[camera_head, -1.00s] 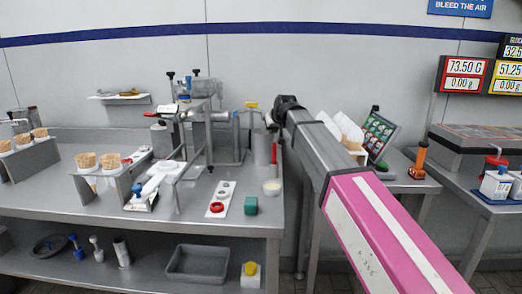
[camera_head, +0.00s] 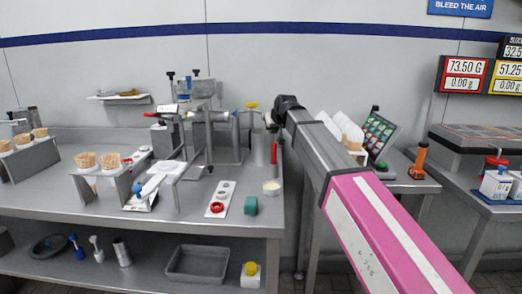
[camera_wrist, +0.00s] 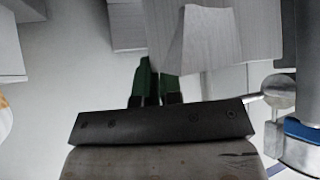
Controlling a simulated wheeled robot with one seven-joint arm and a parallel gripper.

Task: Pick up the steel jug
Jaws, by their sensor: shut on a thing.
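The steel jug (camera_head: 262,148) is a grey upright cylinder at the right end of the steel bench in the head view, with a narrow red part beside its right side. My gripper (camera_head: 272,122) is at the jug's upper right, at the end of my pink and grey arm. It is shut on the jug, though the dark wrist parts hide most of the contact in the head view. The jug cannot be made out clearly there.
A steel machine with a blue ring (camera_head: 235,114) stands just left of the jug. A tilted display (camera_head: 377,135) is to the right.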

